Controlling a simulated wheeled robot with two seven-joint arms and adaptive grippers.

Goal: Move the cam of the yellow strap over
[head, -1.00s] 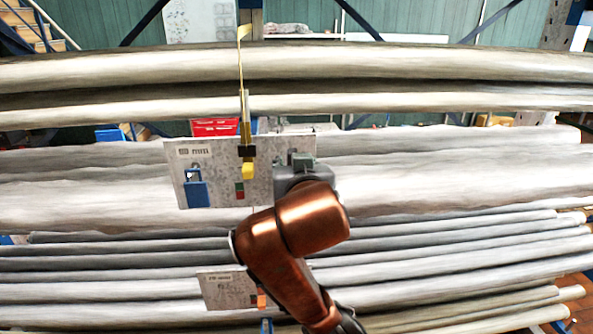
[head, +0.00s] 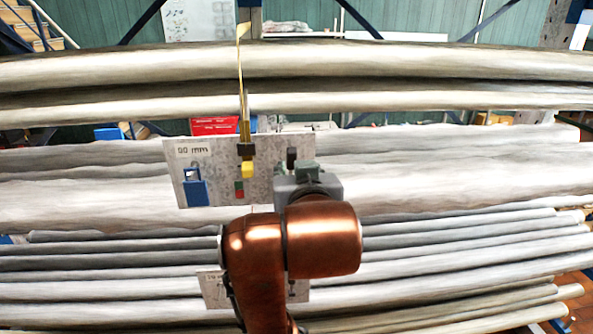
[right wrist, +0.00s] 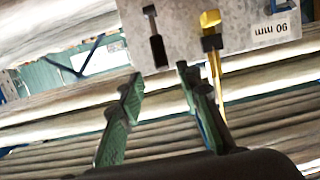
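The yellow strap (head: 241,85) runs down over the long tubes to a black buckle (head: 246,150) on a grey plate (head: 220,170). Its yellow cam (head: 247,170) sits just below the buckle. In the right wrist view, which is upside down, the cam (right wrist: 210,20) and buckle (right wrist: 211,43) are at the upper right. My right gripper (head: 310,168) is right of the cam, apart from it. Its green fingers (right wrist: 159,75) are spread with nothing between them; the strap passes beside the right-hand finger. My left gripper is out of view.
The plate also carries a blue padlock-like tag (head: 196,192), a small red-green block (head: 239,189) and a dark upright piece (head: 292,156) by my right gripper, also in the wrist view (right wrist: 155,40). Long tubes (head: 450,180) are stacked across the scene. A lower plate (head: 213,290) is partly hidden.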

